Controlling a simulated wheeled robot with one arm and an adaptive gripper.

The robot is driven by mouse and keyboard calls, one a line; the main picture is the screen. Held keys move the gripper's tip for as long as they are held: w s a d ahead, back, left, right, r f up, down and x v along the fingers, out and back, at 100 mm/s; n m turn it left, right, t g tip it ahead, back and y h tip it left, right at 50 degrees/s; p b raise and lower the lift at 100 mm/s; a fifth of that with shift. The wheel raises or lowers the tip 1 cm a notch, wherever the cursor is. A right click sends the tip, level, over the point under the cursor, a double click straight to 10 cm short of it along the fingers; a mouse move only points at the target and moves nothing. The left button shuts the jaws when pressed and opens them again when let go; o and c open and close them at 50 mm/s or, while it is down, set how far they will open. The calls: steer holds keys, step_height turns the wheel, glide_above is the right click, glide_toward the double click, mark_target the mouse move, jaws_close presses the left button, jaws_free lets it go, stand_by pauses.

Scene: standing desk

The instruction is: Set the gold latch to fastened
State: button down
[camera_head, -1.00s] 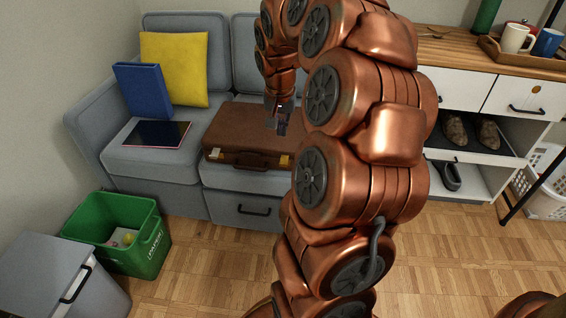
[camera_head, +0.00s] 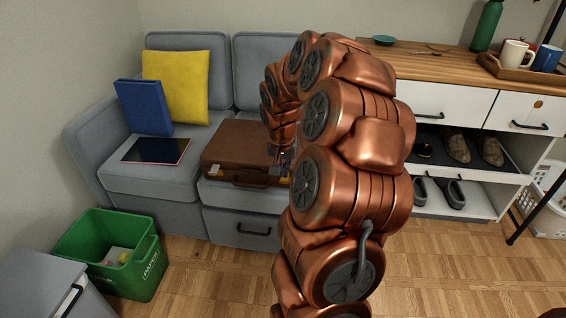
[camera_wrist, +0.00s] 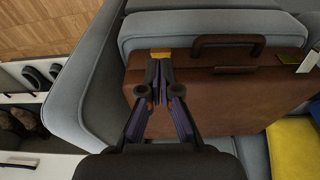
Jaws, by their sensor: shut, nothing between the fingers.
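A brown briefcase (camera_head: 230,146) lies flat on the grey sofa seat, its handle (camera_head: 243,182) towards the front edge. It also fills the middle of the wrist view (camera_wrist: 225,88). The gold latch (camera_wrist: 160,53) shows at the case's front edge, left of the handle in the wrist view. My gripper (camera_wrist: 160,68) is shut and empty, with its fingertips right at the gold latch. They partly cover it, and I cannot tell contact or whether the latch is fastened. A second, pale latch (camera_wrist: 308,62) sits on the other side of the handle. In the head view my gripper (camera_head: 283,160) is at the case's right front.
A dark tablet (camera_head: 157,150), a blue binder (camera_head: 145,106) and a yellow cushion (camera_head: 180,82) are on the sofa left of the case. A green bin (camera_head: 112,252) stands on the floor in front. A shoe cabinet (camera_head: 455,110) stands at the right.

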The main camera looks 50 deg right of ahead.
steer(key=shift+w+d+f+b, duration=0.1)
steer(key=shift+f+b, duration=0.05)
steer(key=shift+f, duration=0.55)
steer(key=shift+w+d+f+b, duration=0.1)
steer(key=shift+f+b, duration=0.05)
steer(key=shift+f, duration=0.55)
